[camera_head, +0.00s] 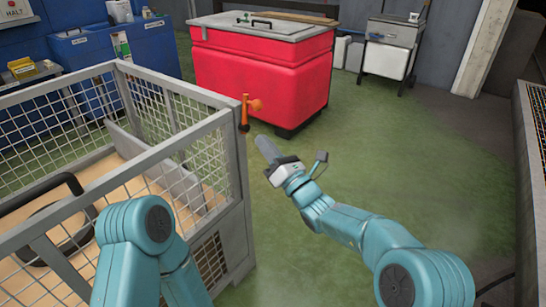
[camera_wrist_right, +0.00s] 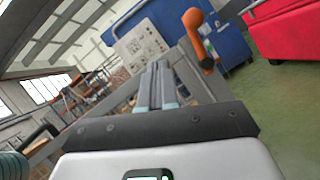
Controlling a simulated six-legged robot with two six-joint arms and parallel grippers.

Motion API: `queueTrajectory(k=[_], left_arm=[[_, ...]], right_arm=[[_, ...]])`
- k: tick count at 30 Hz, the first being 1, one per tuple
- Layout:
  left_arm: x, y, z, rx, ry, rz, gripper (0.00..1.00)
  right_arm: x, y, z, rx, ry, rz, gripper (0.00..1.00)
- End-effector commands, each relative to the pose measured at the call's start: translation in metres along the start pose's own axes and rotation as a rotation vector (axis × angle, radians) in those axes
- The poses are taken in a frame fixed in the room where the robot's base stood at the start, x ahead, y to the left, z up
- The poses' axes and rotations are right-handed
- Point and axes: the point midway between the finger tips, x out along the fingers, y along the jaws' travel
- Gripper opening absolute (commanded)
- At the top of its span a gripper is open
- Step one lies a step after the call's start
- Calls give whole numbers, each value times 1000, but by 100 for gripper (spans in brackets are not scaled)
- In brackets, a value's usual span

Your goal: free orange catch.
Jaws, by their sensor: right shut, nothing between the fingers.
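The orange catch (camera_head: 245,112) sits at the near right corner post of a grey mesh cage, with a rounded knob sticking out to the right. It also shows in the right wrist view (camera_wrist_right: 198,38), just right of and beyond the fingers. My right gripper (camera_head: 266,148) is shut and empty, below and to the right of the catch and apart from it. In the right wrist view its fingers (camera_wrist_right: 156,85) lie together and point towards the cage frame. My left arm's links show at the lower left, but its gripper is not in view.
The grey mesh cage (camera_head: 178,140) stands at the left, with a round dark-rimmed thing on its tan floor. A red bin (camera_head: 260,70) with a grey lid stands behind. Blue cabinets (camera_head: 90,50) line the back left. The green floor (camera_head: 340,135) right of the cage is clear.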

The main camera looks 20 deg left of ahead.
Motion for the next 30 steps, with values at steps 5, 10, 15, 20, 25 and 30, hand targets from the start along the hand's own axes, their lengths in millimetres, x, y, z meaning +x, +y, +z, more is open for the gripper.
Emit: queueTrajectory(k=[5,10,15,20,25,30], left_arm=[[-4,1,0,0,0,0,0],[-5,2,0,0,0,0,0],[-5,2,0,0,0,0,0],[-5,2,0,0,0,0,0],[-5,2,0,0,0,0,0],[-4,2,0,0,0,0,0]], right_arm=[[-25,9,4,1,0,-2,0],[-38,14,4,0,0,-1,0],[-42,16,3,1,0,-1,0],[-42,16,3,0,0,0,0],[-42,16,3,0,1,0,0],[-61,8,-32,-48,146,-4,0]])
